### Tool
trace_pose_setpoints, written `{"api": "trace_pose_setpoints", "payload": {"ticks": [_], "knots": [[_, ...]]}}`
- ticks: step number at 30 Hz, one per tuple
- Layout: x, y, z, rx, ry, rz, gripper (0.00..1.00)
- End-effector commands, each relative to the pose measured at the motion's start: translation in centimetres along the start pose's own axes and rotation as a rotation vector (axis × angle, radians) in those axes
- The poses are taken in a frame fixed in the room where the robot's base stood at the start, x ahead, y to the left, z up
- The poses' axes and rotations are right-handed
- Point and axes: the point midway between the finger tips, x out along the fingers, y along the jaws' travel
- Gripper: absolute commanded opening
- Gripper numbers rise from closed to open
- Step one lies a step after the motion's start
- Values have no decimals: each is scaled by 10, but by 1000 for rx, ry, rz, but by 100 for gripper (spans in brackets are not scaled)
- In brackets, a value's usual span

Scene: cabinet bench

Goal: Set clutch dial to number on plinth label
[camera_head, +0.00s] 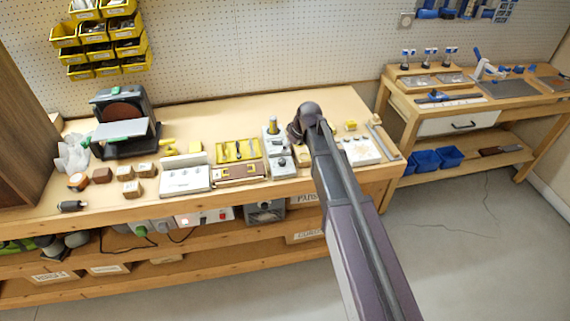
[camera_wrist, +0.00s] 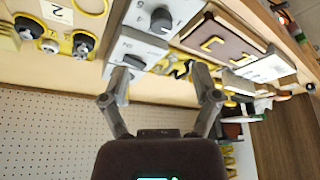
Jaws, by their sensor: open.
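A light grey box (camera_head: 282,163) with a round dark dial stands near the middle of the bench. In the wrist view its dial (camera_wrist: 160,20) has a pale pointer mark and small marks around it, too small to read. A second grey unit with a dark knob (camera_wrist: 135,61) is beside it. Which of these is the clutch dial I cannot tell. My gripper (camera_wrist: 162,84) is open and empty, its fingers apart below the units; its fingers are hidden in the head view.
On the bench (camera_head: 330,103) are a white panel (camera_head: 185,180), a yellow tool tray (camera_head: 238,151), several wooden blocks (camera_head: 132,189) and a sander (camera_head: 122,115). A pegboard wall rises behind. A white tray (camera_head: 362,151) lies right of my arm.

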Motion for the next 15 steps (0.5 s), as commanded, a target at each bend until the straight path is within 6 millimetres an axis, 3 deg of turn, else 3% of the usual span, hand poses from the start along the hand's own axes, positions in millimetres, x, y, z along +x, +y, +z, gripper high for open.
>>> {"api": "trace_pose_setpoints", "payload": {"ticks": [15], "knots": [[48, -1, 0, -2, 0, 0, 79]]}}
